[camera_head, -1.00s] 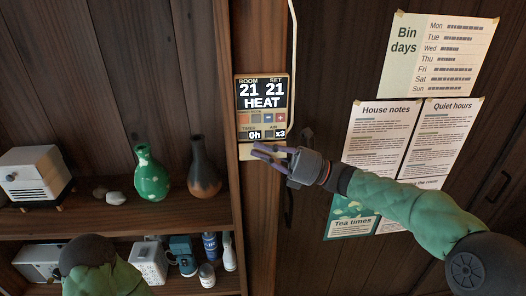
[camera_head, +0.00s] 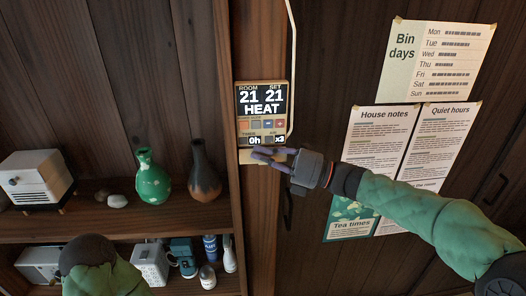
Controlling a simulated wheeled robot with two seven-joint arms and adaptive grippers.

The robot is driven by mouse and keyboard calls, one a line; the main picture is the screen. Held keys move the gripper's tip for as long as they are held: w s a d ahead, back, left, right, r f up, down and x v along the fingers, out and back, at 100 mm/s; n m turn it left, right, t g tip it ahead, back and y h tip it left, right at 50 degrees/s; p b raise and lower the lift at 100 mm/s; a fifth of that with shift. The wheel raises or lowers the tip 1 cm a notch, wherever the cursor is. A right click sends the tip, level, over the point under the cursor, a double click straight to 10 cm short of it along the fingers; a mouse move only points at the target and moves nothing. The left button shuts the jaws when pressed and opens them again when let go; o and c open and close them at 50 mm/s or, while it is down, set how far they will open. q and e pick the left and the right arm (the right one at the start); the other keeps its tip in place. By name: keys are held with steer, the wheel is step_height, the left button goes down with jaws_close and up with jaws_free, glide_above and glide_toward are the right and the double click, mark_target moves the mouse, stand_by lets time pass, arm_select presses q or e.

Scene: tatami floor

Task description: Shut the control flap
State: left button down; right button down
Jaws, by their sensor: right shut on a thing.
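The wall control panel (camera_head: 262,108) hangs on the wooden post and reads ROOM 21, SET 21 and HEAT, with small buttons and 0h and x3 below. Its pale control flap (camera_head: 245,157) hangs down at the panel's lower edge, so the buttons are uncovered. My right gripper (camera_head: 258,154) comes in from the right, just under the panel. Its purple fingers are shut on the flap and hide most of it. My left gripper is out of view; only a green part of my left arm shows at the bottom left.
Shelves left of the post hold a white radio-like box (camera_head: 35,180), a green vase (camera_head: 152,180), a dark vase (camera_head: 204,172) and small items below. A pale cable (camera_head: 293,60) runs beside the panel. Paper notices (camera_head: 385,150) hang on the right wall.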

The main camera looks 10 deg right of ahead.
steer(key=shift+m+h+p, duration=0.3)
steer(key=shift+m, duration=0.2)
steer(key=c, duration=1.4)
jaws_free()
steer(key=shift+o, duration=0.2)
